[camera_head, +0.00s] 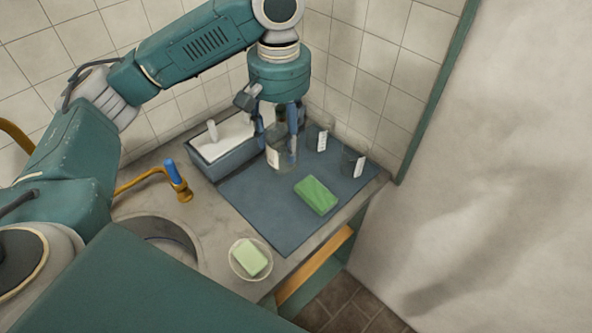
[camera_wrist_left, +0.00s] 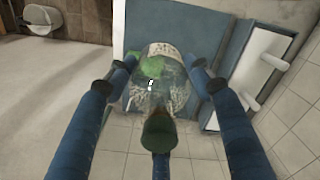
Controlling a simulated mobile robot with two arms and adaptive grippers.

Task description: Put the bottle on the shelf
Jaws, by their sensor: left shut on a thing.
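The bottle (camera_head: 283,161) is clear glass with a white label, upright over the dark mat at the back of the counter. My left gripper (camera_head: 279,133) points down from above and is shut on the bottle's upper part. In the left wrist view, the fingers of the left gripper (camera_wrist_left: 160,95) surround the see-through bottle (camera_wrist_left: 158,80). I cannot tell whether the bottle's base touches the mat. No shelf shows clearly in either view. My right gripper is not in view.
Two labelled glass vessels (camera_head: 318,139) (camera_head: 352,163) stand right of the bottle. A green sponge (camera_head: 316,195) lies on the mat (camera_head: 255,205). A grey bin (camera_head: 222,157) with white contents stands left. A tap (camera_head: 178,181), sink and soap dish (camera_head: 236,268) are nearer.

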